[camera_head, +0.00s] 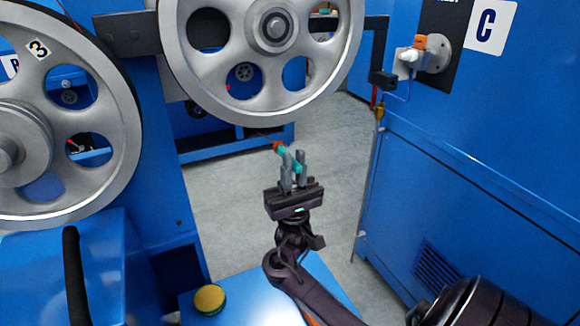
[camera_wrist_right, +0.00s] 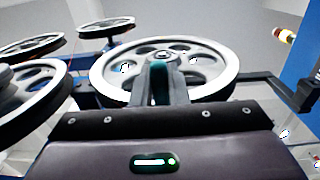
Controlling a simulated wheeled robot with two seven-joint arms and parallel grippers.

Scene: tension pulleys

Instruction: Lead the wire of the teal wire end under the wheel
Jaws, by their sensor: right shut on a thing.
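My right gripper (camera_head: 293,170) is shut on the teal wire end (camera_head: 298,164), below the rim of the upper middle wheel (camera_head: 262,45). An orange part shows at the wire end's tip, and a thin line of wire runs up and left from it toward the wheel's lower rim. In the right wrist view the teal wire end (camera_wrist_right: 158,82) stands between the fingers, with the spoked wheel (camera_wrist_right: 165,68) just beyond. Whether the wire touches the wheel cannot be told. My left gripper is not in view.
A grey wheel marked 3 (camera_head: 45,120) stands at the left. A yellow button (camera_head: 209,298) is at the front. Grey floor (camera_head: 330,150) lies open between.

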